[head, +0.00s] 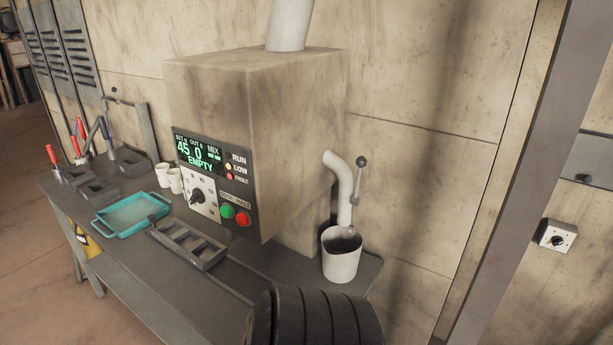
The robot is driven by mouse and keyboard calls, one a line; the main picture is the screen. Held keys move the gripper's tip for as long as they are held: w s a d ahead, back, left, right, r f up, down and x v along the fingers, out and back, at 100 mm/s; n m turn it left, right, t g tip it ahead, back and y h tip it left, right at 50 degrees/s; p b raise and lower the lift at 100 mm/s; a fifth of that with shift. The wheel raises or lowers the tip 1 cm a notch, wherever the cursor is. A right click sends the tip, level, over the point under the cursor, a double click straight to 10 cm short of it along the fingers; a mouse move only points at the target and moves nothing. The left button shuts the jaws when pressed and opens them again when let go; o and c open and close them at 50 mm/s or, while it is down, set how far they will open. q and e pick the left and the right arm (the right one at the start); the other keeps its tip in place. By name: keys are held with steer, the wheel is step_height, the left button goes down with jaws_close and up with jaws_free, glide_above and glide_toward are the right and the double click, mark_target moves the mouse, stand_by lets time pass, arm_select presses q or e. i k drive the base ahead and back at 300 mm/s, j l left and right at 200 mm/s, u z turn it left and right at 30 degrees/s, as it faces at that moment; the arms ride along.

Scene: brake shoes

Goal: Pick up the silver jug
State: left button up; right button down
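A pale, off-white to light grey jug (341,262) stands upright at the right end of the grey bench, below a curved pale spout (343,190). Its open top faces up and its inside looks dark. No handle shows on it. It is the only jug-like vessel in view; its colour looks more whitish than silver.
A teal tray (117,233), a dark slotted rack (196,263) and small white cups (163,175) sit left. A dark ribbed shape, unidentified, fills the bottom centre, in front of the bench.

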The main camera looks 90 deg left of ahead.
mark_target(342, 246)
steer(key=i+u, duration=0.1)
steer(key=u, duration=0.3)
steer(key=i+u, duration=0.15)
steer(key=u, duration=0.3)
steer(key=i+u, duration=0.15)
steer(key=u, duration=0.25)
steer(key=i+u, duration=0.1)
steer(key=u, duration=0.35)
steer(key=i+l+u, duration=0.1)
steer(key=u, duration=0.3)
steer(key=i+l+u, duration=0.1)
steer(key=u, duration=0.35)
steer(key=l, duration=0.1)
